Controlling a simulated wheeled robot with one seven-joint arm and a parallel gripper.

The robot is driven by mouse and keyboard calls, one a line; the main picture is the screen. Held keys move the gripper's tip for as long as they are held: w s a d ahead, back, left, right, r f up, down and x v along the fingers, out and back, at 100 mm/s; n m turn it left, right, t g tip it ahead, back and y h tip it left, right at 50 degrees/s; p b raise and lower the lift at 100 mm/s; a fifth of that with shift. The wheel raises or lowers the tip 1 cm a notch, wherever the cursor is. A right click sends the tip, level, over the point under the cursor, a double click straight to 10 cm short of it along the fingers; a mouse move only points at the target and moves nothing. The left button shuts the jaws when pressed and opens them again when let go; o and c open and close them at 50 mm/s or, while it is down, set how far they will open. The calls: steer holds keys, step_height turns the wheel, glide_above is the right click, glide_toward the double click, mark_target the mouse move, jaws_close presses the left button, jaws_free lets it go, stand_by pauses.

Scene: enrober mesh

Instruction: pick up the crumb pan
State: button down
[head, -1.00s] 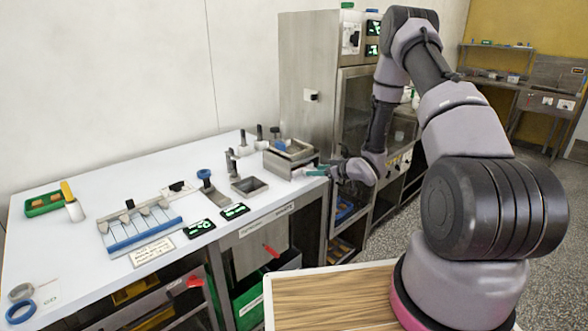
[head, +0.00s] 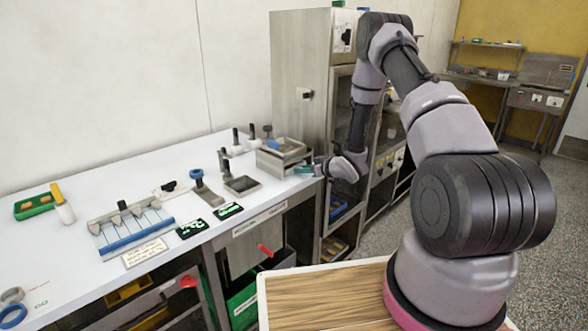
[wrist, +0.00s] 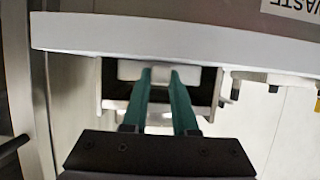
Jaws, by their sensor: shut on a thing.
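My gripper (head: 307,169) is at the right end of a grey metal box-like stand (head: 268,163) at the far right corner of the white table. In the wrist view my gripper (wrist: 159,76) has its green fingers closed on a pale grey block at the front of a grey metal part. I take this block to be the handle of the crumb pan (wrist: 129,70). Most of the pan is hidden by the fingers and the stand, so I cannot tell how far in it sits.
The white table (head: 150,183) also holds a small open grey tray (head: 242,186), a rack with a blue bar (head: 135,230) and a green tray (head: 36,205). A tall steel cabinet (head: 300,60) stands close behind my gripper. In the wrist view the table's edge (wrist: 180,40) runs close by the fingers.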

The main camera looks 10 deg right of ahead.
steer(key=shift+r, duration=0.15)
steer(key=shift+r, duration=0.75)
steer(key=s+d, duration=0.9)
steer(key=s, duration=0.4)
steer(key=s+d, duration=0.9)
steer(key=s, duration=0.4)
steer(key=shift+d+f, duration=0.15)
steer(key=shift+d, duration=0.25)
steer(key=shift+w, duration=0.1)
